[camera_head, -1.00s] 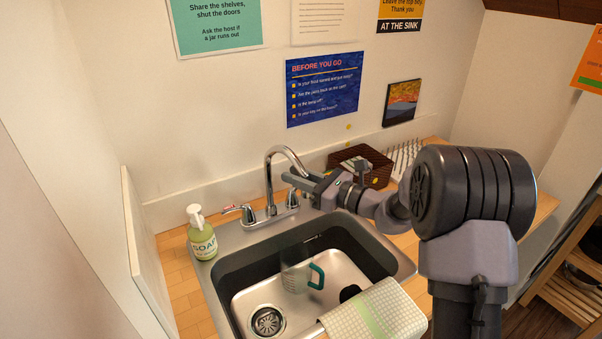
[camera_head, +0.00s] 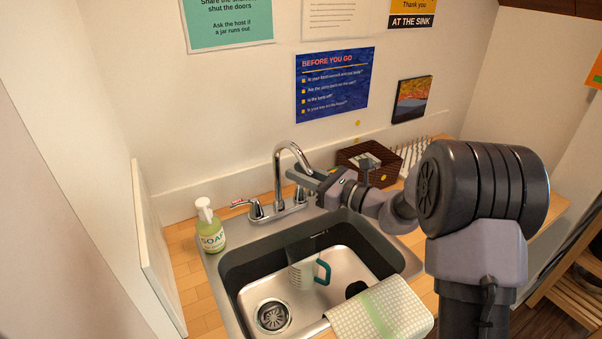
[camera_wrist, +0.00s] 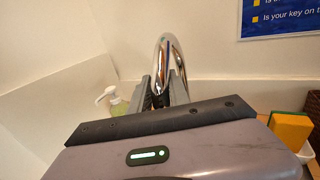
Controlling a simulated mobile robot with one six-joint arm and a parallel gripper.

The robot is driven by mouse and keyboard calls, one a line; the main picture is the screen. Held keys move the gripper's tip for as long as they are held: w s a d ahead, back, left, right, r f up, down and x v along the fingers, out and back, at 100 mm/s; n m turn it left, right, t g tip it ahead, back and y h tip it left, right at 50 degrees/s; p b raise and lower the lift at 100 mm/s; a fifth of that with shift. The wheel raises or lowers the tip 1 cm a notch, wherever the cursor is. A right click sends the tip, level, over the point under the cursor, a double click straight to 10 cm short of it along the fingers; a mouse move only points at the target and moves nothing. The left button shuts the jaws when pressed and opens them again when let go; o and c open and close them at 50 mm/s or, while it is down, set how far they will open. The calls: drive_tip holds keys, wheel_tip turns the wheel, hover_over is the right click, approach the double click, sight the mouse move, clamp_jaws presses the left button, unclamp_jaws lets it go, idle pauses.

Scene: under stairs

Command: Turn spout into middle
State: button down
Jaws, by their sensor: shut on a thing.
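The chrome spout (camera_head: 284,150) rises behind the sink and arches over toward the right of the basin. It also shows in the wrist view (camera_wrist: 163,55), upright between the two fingers. My gripper (camera_head: 300,178) is at the spout's outlet end, shut on it from the right. In the wrist view my gripper (camera_wrist: 161,92) has a finger on each side of the spout. The spout's tip is hidden by the fingers. The sink (camera_head: 228,290) is below, with a cup with a teal handle (camera_head: 304,272) standing in its basin.
A green soap bottle (camera_head: 210,230) stands at the sink's left corner. A checked cloth (camera_head: 380,310) hangs over the front rim. A brown basket (camera_head: 350,158) and a white rack (camera_head: 414,153) stand right of the faucet. A white panel (camera_head: 155,240) borders the left.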

idle(0.6)
drive_tip(key=c, duration=1.2)
unclamp_jaws()
drive_tip(key=shift+a, duration=0.1)
drive_tip(key=shift+c, duration=0.2)
drive_tip(key=p+v, duration=0.2)
drive_tip(key=v, duration=1.5)
drive_tip(key=shift+d, duration=0.25)
drive_tip(key=shift+s, duration=0.15)
drive_tip(key=shift+c, duration=0.2)
